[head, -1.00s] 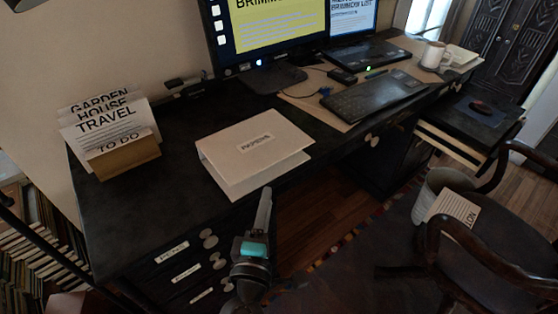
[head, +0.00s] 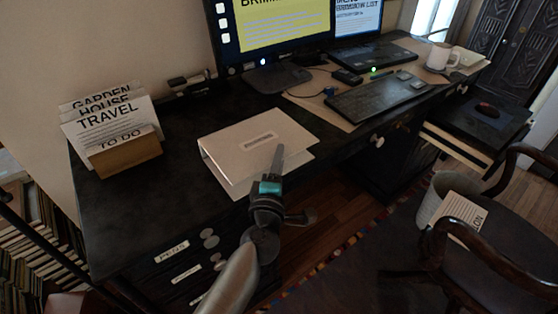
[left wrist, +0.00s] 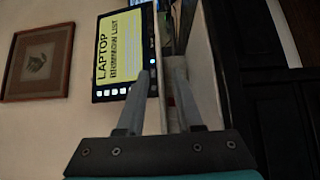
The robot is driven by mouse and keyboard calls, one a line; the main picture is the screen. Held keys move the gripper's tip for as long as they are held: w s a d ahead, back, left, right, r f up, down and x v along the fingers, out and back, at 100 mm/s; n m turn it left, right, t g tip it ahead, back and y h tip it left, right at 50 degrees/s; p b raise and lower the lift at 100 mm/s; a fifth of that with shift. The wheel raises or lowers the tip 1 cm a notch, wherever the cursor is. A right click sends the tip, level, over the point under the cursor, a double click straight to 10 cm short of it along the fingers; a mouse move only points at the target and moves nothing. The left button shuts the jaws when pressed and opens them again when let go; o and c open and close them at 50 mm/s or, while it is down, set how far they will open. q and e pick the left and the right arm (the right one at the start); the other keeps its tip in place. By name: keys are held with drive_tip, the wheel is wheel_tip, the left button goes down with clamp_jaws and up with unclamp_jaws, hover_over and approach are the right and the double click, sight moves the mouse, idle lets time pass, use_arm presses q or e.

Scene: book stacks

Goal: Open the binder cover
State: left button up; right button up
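A white binder (head: 235,150) with a printed label on its cover lies on the dark desk. Its cover lies over it, with a gap along the front edge. My left gripper (head: 278,158) is at the binder's front edge, right of its middle, and its fingers point toward the binder. In the left wrist view the two fingers (left wrist: 158,90) are apart, with the thin pale edge of the cover (left wrist: 163,45) between them. The lower part of the binder (left wrist: 207,70) is beyond the right finger. Contact with the cover is unclear. My right gripper is not in view.
A card holder (head: 125,157) with several cards stands at the desk's left. A keyboard (head: 365,98), monitor (head: 270,35), laptop (head: 368,57) and mug (head: 438,57) are to the right and back. A wooden chair (head: 480,250) stands at the right. Desk left of the binder is clear.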

use_arm(q)
clamp_jaws()
idle(1.4)
